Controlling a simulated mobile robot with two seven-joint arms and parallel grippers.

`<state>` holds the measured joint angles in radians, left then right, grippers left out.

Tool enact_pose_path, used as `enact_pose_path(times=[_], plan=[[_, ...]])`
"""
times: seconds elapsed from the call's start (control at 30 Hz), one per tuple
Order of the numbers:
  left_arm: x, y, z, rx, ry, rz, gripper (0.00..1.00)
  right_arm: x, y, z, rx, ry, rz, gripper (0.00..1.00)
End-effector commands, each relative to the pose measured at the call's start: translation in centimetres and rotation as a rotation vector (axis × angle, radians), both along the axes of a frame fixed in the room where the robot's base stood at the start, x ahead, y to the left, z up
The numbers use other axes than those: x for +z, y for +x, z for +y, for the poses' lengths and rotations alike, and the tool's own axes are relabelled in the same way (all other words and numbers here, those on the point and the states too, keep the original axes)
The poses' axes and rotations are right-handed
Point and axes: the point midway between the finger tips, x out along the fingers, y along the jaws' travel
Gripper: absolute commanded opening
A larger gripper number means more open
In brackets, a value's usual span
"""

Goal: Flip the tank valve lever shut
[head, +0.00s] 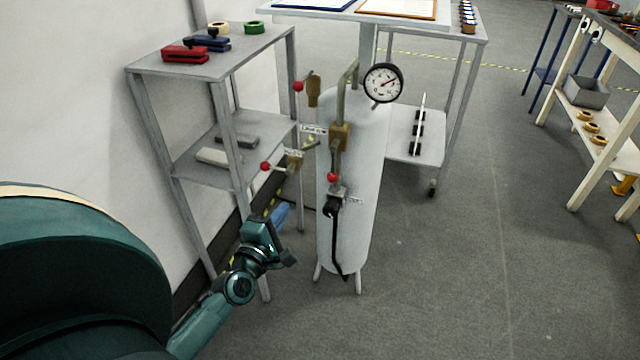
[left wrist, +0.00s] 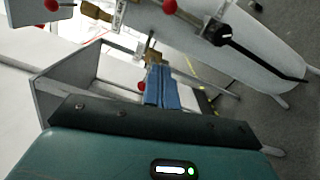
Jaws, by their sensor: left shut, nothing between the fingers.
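A white tank (head: 350,235) stands upright on short legs, with a brass valve (head: 340,137) on its pipe. A lever with a red knob (head: 332,177) points down along the tank's front; the knob also seems to show in the left wrist view (left wrist: 169,6). Other red-knobbed levers show at the upper left (head: 298,87) and lower left (head: 265,166). The label plates are too small to read. My left gripper (head: 283,211), with blue fingers, is shut and empty, left of the tank and below the levers, apparently touching none. Its fingers also show in the left wrist view (left wrist: 161,72). My right gripper is out of view.
A round gauge (head: 383,83) sits atop the tank. A black hose (head: 338,245) hangs down its front. A grey shelf rack (head: 213,150) stands close on the left, against the wall. A wheeled table (head: 425,145) is behind.

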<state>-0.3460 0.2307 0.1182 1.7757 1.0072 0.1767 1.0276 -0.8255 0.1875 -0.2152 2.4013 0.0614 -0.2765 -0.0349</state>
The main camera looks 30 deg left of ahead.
Motion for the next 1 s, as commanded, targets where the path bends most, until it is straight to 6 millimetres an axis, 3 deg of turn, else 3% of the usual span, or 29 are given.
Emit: enact_pose_path(times=[0.27,0.7,1.0], plan=[[0.1,1.2,0.2,-0.001,0.001,-0.002,0.0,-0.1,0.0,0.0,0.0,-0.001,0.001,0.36],[0.1,9.9,1.8,-0.002,0.002,-0.002,0.0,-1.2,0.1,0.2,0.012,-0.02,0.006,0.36],[0.8,11.3,-1.5,-0.001,0.001,0.002,0.0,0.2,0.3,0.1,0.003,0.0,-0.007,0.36]])
